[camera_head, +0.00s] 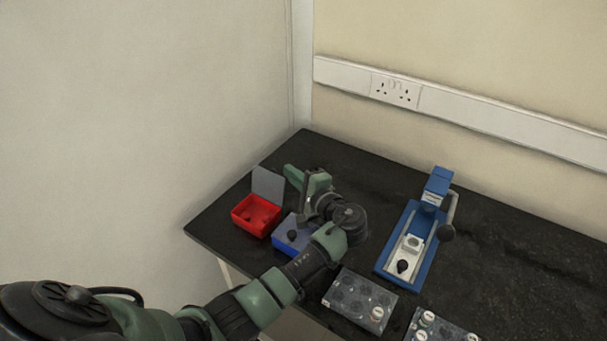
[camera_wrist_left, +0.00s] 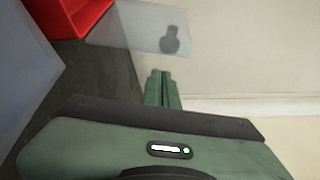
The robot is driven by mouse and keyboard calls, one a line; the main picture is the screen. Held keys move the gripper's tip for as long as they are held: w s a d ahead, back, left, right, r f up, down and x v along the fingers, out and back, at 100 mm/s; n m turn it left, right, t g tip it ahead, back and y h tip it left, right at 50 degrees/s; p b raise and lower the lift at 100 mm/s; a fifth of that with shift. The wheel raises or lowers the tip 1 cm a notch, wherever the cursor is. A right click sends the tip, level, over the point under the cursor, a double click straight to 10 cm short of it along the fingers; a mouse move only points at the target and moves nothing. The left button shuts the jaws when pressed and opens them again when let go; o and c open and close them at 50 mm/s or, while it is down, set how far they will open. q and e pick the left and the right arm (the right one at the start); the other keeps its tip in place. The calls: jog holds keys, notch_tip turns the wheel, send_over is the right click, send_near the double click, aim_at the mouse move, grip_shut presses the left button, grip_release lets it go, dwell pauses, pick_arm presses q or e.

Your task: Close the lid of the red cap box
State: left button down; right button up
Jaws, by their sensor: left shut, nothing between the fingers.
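The red cap box (camera_head: 257,229) stands near the left edge of the black table. Its grey see-through lid (camera_head: 268,187) is open and stands up at the box's back side. My left gripper (camera_head: 289,172) is shut and empty, just right of the lid and behind it. In the left wrist view the fingertips (camera_wrist_left: 160,75) show shut below the lid (camera_wrist_left: 130,22), with a dark shadow on or behind it. A corner of the red box (camera_wrist_left: 70,15) shows at the top left. I cannot tell whether the fingers touch the lid. My right gripper is not in view.
A blue box (camera_head: 291,247) stands right of the red box, partly behind my left arm. A grey-blue panel (camera_wrist_left: 25,75) fills the left of the wrist view. A blue press (camera_head: 405,262) and a clear tray (camera_head: 358,300) are farther right. Table behind the press is free.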

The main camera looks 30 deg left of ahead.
aim_at(271, 184)
pick_arm(q)
jog(key=shift+s+a+r, duration=0.1)
jog(key=shift+s+r, duration=0.1)
jog(key=shift+s, duration=0.4)
jog(key=shift+s+a+r, duration=0.1)
jog(key=shift+s+r, duration=0.1)
jog(key=shift+s, duration=0.4)
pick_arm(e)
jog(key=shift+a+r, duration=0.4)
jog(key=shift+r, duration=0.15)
pick_arm(q)
jog(key=shift+s, duration=0.1)
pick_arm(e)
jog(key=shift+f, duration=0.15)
